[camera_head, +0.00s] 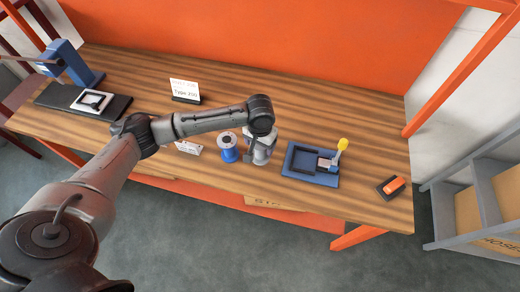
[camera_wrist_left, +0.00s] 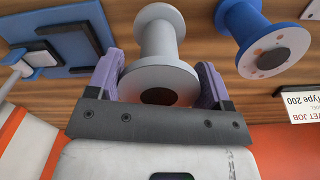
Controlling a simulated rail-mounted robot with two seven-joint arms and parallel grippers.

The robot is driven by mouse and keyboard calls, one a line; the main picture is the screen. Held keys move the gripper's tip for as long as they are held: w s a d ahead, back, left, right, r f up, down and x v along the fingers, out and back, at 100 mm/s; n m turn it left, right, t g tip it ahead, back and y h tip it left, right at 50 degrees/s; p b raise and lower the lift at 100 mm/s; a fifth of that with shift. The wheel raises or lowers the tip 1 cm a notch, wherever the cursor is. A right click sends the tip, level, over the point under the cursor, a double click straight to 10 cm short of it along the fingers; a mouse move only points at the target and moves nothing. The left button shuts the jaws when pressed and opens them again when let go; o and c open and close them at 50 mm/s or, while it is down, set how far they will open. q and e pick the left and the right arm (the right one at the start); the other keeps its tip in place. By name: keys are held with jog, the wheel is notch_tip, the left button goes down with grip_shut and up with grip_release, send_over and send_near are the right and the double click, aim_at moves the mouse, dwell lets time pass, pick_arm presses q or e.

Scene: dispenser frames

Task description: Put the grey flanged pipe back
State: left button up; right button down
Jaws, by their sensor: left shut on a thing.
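The grey flanged pipe (camera_wrist_left: 158,45) is spool-shaped, with a wide flange at each end, and shows large in the left wrist view. My left gripper (camera_wrist_left: 158,78) has its purple fingers on either side of the pipe's near flange and is shut on it. In the head view the left gripper (camera_head: 261,148) is over the front part of the wooden table, and the pipe is mostly hidden under the hand. I cannot tell whether the pipe touches the table. My right gripper is not in view.
A blue flanged pipe (camera_head: 228,147) stands close to the left of the hand. A blue fixture (camera_head: 312,177) with a yellow-topped part (camera_head: 342,145) sits to the right, then an orange block (camera_head: 394,185). The table behind the hand is clear.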

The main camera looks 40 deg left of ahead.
pick_arm(q)
notch_tip(320, 180, down, 4)
jog(key=shift+r, duration=0.2)
jog(key=shift+f, duration=0.15)
jog(key=o, duration=1.4)
jog(key=shift+b, duration=0.3)
